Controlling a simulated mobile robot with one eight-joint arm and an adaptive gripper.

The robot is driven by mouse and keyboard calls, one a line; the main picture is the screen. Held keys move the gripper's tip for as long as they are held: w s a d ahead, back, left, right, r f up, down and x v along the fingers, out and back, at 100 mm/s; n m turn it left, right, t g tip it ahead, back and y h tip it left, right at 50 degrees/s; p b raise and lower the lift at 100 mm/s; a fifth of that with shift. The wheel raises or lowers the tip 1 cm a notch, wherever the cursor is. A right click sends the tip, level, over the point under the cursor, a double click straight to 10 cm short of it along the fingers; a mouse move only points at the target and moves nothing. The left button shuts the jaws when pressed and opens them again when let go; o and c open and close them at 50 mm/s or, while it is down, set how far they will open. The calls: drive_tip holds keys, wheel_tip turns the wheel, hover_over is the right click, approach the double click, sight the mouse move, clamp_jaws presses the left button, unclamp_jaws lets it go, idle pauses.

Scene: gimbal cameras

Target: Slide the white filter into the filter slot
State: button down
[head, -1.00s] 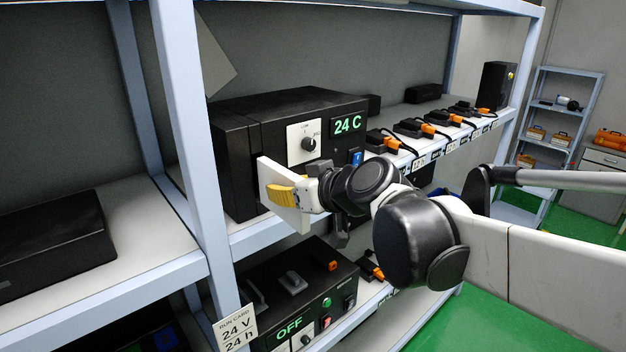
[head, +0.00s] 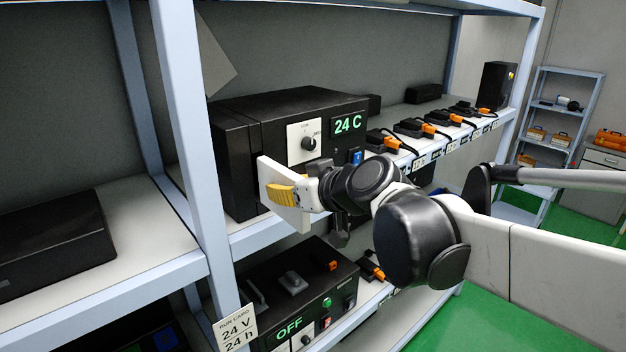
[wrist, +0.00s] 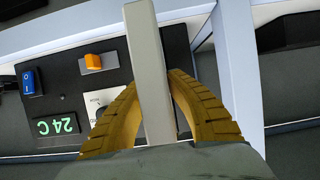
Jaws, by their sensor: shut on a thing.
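The white filter (head: 276,193) is a flat pale panel, held upright at the left part of the black unit's front. My gripper (head: 290,195), with yellow fingers, is shut on it. In the wrist view the filter (wrist: 150,70) runs as a pale strip between the two yellow fingers (wrist: 155,100). The black unit (head: 285,105) reads 24 C and has a dial on a white plate. A dark vertical seam shows near its front left, beside the filter. The filter slot itself cannot be made out; whether the filter touches the unit cannot be told.
The blue-grey shelf post (head: 188,150) stands left of the unit. A lower unit reading OFF (head: 305,295) sits on the shelf below. Several black items with orange parts (head: 425,130) line the shelf to the right. A run card (head: 235,330) hangs at the lower left.

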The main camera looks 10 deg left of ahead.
sight(292, 174)
drive_tip(key=shift+w+a+b, duration=0.35)
drive_tip(key=shift+w+a, duration=0.85)
drive_tip(key=shift+a, duration=0.15)
drive_tip(key=shift+w+a+b, duration=0.3)
drive_tip(key=shift+w+a, duration=0.85)
drive_tip(key=shift+a, duration=0.2)
drive_tip(key=c, duration=1.3)
unclamp_jaws()
drive_tip(key=shift+c, duration=0.2)
drive_tip(key=shift+s+d, duration=0.1)
drive_tip(key=v, duration=1.2)
drive_tip(key=shift+r, duration=0.1)
